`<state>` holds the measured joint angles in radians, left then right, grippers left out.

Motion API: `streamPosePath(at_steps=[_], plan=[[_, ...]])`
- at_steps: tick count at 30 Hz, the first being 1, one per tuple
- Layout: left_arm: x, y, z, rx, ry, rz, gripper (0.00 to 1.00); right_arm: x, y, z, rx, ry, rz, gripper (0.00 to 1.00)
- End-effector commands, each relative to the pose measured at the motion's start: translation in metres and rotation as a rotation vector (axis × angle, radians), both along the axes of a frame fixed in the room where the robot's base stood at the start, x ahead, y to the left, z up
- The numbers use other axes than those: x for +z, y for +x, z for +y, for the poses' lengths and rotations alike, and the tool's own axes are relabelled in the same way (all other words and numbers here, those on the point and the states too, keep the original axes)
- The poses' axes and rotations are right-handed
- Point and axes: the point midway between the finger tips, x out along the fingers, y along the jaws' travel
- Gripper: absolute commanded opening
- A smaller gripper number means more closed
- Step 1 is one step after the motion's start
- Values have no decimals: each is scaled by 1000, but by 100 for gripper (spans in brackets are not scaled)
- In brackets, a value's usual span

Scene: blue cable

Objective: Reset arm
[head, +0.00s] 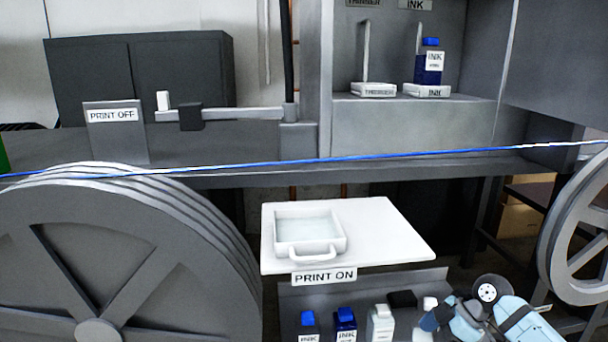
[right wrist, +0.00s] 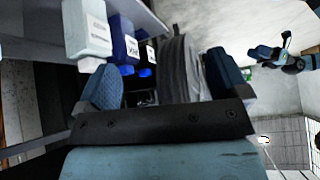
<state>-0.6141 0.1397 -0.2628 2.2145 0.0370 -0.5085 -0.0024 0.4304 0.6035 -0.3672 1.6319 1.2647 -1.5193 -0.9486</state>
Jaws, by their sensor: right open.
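My right gripper (right wrist: 165,78) is open in the right wrist view, with its two blue-padded fingers apart and nothing held between them. White and blue bottles stand close by the left finger. In the head view my right arm reaches in at the lower right, beside the bottle shelf. A small blue and black arm, which looks like my left gripper (right wrist: 264,52), shows at the upper right of the right wrist view. It is too small to tell its jaws. My left gripper is not seen in the head view.
A blue-white cable (head: 270,163) runs across above a large grey wheel (head: 60,240). A white board (head: 385,235) holds a handled tray (head: 340,232). Ink bottles (head: 346,318) and a white bottle (head: 381,322) stand on the lower shelf. Another ink bottle (head: 429,68) stands in the cabinet.

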Motion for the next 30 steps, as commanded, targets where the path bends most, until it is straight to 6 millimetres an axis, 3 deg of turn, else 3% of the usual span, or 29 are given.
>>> streamPosePath(at_steps=[11,17,21,30], plan=[[0,0,0,0,0,0,43,-93,-64,4,-311,-104,-58,93],[0,0,0,0,0,0,43,-133,-128,6,-521,-126,-163,93],[0,0,0,0,0,0,43,-140,-175,10,-635,-98,-261,93],[0,0,0,0,0,0,43,-122,-246,24,-734,10,-397,93]])
